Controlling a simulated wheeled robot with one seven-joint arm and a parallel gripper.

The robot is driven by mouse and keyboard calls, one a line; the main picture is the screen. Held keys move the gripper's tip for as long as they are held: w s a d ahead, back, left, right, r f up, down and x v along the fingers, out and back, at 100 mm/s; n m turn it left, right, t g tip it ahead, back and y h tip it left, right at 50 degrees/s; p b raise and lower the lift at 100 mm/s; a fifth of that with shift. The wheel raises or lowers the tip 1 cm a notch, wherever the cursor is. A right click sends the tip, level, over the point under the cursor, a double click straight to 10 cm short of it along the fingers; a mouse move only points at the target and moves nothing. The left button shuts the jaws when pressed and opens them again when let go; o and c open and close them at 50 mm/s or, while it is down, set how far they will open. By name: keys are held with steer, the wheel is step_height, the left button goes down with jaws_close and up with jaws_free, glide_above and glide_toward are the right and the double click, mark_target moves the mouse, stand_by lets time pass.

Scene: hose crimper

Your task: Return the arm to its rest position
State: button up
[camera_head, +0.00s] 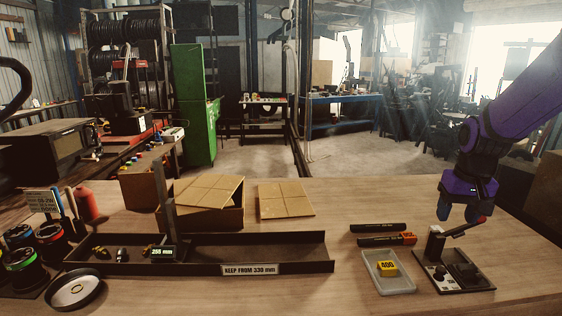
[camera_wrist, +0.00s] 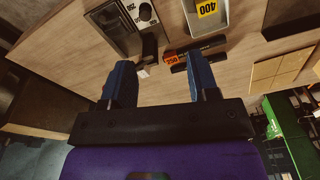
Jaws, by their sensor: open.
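My gripper (camera_head: 461,212), on the purple arm at the right, points down over the hose crimper (camera_head: 466,281) near its raised lever (camera_head: 466,228). In the wrist view my gripper (camera_wrist: 162,78) has its two blue fingers spread apart, with nothing held between them. The crimper's dark base (camera_wrist: 119,27) and a dark lever end (camera_wrist: 149,48) lie beyond the fingertips. I cannot tell the exact gap between the fingers and the lever.
Left of the crimper are a pale tray (camera_head: 389,284) with a yellow 400 block (camera_head: 388,268) and two dark hose pieces, one (camera_head: 378,227) behind the orange-labelled one (camera_head: 387,239). A long black trough (camera_head: 220,252), cardboard boxes (camera_head: 287,201) and spools (camera_head: 22,268) stand farther left.

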steer(key=s+a+r+t, duration=0.1)
steer(key=s+a+r, duration=0.2)
steer(key=s, duration=0.4)
steer(key=s+a+r+n+t, duration=0.1)
steer(key=s+a+r, duration=0.2)
steer(key=s+r, duration=0.2)
steer(key=s+a+r+n+t, duration=0.1)
steer(key=s+a+r, duration=0.2)
steer(key=s, duration=0.7)
steer(key=shift+r+t, duration=0.4)
steer(key=shift+r, duration=0.05)
